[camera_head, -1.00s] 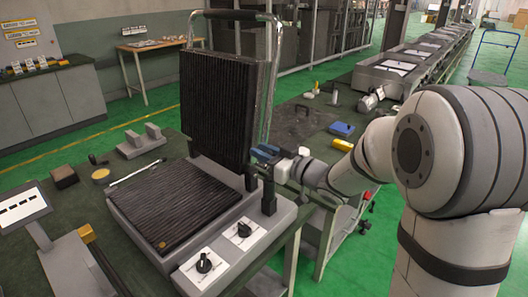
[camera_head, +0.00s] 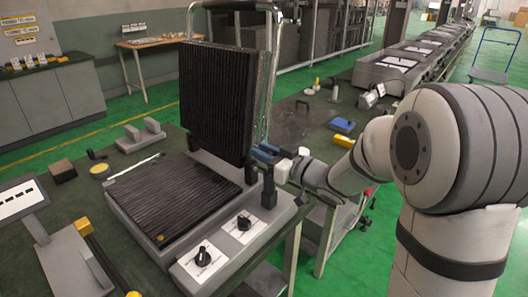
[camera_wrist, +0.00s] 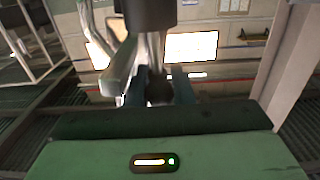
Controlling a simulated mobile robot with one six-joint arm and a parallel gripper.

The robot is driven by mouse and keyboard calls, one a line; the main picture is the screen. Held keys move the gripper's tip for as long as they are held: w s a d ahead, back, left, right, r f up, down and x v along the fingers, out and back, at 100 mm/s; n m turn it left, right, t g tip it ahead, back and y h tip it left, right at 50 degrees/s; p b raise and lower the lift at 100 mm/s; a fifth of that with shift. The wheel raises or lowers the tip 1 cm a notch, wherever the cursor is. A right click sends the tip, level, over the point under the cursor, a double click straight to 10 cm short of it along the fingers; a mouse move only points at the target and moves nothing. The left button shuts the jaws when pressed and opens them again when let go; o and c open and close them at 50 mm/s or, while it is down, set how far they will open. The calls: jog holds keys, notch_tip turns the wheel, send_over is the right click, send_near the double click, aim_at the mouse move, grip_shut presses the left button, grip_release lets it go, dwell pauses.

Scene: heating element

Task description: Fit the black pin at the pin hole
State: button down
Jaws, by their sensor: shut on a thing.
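The heating element is a grey press with a black ribbed lower plate (camera_head: 175,205) and a ribbed lid (camera_head: 217,100) standing open. Black hinge posts (camera_head: 269,190) rise at its right rear corner. My gripper (camera_head: 264,153) is beside the lid's lower right edge, just above the right post. Its blue fingers are closed on a small dark round piece (camera_wrist: 158,91), seen between them in the wrist view and taken as the black pin. The pin's length and the pin hole are hidden by the fingers and hinge parts. I cannot tell whether pin and hinge touch.
Two black knobs on white plates (camera_head: 203,257) sit on the press front. A blue box (camera_head: 342,125) and a yellow block (camera_head: 342,141) lie on the bench behind my forearm. A tall chrome handle frame (camera_head: 270,70) stands behind the lid. A grey stand (camera_head: 141,136) is at left.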

jog(key=shift+f, duration=0.2)
jog(key=c, duration=1.2)
grip_release()
jog(key=shift+o, duration=0.2)
jog(key=shift+s+d, duration=0.1)
jog(key=v, duration=0.7)
jog(key=shift+s+d, duration=0.2)
